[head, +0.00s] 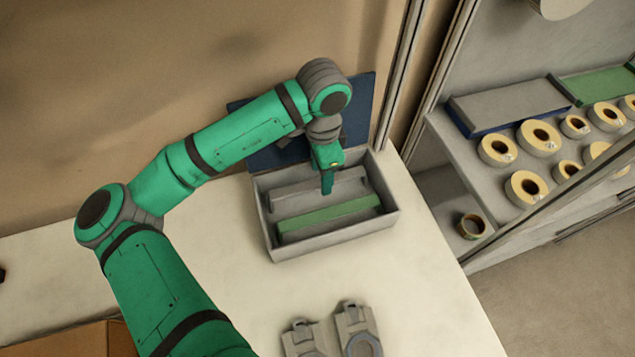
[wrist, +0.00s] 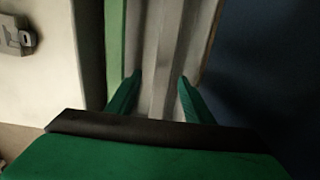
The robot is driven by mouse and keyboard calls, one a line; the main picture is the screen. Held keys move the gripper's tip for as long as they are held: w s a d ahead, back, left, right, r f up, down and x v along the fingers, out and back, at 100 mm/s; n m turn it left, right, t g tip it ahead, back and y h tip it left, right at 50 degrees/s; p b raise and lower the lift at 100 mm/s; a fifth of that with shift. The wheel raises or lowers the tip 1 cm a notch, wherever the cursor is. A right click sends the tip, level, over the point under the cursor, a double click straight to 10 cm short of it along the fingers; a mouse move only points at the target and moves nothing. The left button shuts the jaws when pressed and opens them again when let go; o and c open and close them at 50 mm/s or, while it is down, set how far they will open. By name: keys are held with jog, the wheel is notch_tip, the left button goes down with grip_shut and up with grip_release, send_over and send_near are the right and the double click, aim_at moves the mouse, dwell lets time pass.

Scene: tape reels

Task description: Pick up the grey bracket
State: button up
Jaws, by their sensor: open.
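The grey bracket (head: 300,193) looks like a long ridged bar lying along the back of an open grey box (head: 335,240). In the wrist view the bracket (wrist: 162,45) runs lengthwise between my fingertips. My gripper (head: 327,186) points down over the right part of the bracket and hides some of it. In the wrist view my gripper (wrist: 160,78) is open, one finger on each side of the bracket. I cannot tell whether the fingers touch it. A green bar (head: 330,219) lies parallel in front of it in the box.
The box's dark blue lid (head: 357,100) stands open behind. Two grey parts with round openings (head: 357,332) lie on the pale table (head: 430,300) in front. A shelf (head: 462,150) with several tape reels stands at the right, past a metal post.

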aim_at(318, 182)
jog(key=shift+w+a+f, duration=0.1)
jog(key=shift+a+f, duration=0.1)
jog(key=shift+f, duration=1.1)
jog(key=shift+a+f, duration=0.2)
jog(key=shift+f, duration=1.1)
jog(key=c, duration=1.1)
